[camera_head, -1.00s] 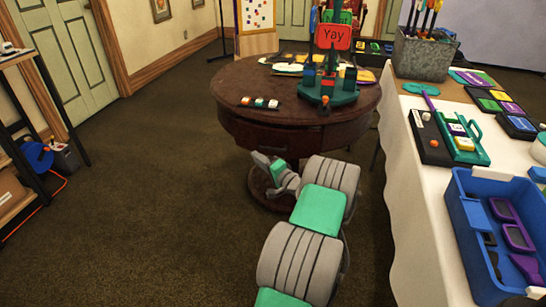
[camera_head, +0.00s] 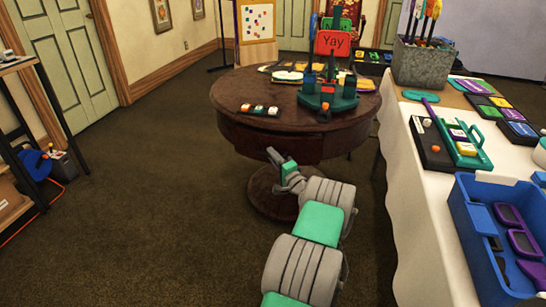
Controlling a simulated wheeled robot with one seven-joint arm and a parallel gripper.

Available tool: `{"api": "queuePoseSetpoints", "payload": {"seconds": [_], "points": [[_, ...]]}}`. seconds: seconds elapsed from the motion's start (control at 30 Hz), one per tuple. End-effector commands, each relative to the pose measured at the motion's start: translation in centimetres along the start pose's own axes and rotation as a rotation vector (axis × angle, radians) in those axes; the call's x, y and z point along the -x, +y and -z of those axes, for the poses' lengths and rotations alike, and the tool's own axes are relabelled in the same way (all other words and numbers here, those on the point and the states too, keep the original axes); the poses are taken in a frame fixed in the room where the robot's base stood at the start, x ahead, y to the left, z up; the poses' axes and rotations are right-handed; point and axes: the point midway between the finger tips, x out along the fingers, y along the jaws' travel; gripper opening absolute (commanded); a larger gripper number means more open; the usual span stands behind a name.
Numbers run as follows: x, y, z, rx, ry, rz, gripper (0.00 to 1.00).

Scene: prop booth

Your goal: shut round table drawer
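The round table (camera_head: 228,128) is dark reddish-brown wood on a thick pedestal and stands at the middle of the head view. Its drawer front (camera_head: 268,140) is in the curved band under the top, on the side facing me. I see no clear gap around it, so I cannot tell how far it stands out. My gripper (camera_head: 277,158) is just below and in front of that band, left of the middle of the table. It is small and seen from behind; whether it touches the drawer or is open cannot be told.
A white-clothed table (camera_head: 410,215) with a blue bin (camera_head: 478,245) stands close on the right. A shelf (camera_head: 35,125) is at far left.

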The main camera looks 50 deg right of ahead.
Motion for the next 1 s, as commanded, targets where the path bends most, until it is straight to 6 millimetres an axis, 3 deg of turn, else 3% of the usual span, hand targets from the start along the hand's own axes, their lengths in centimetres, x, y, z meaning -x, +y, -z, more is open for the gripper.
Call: {"api": "queuePoseSetpoints", "payload": {"seconds": [0.2, 1.0], "points": [[0.02, 0.00, -0.01, 0.000, 0.000, 0.000, 0.00], [0.03, 0.03, -0.04, 0.000, -0.001, -0.001, 0.00]]}}
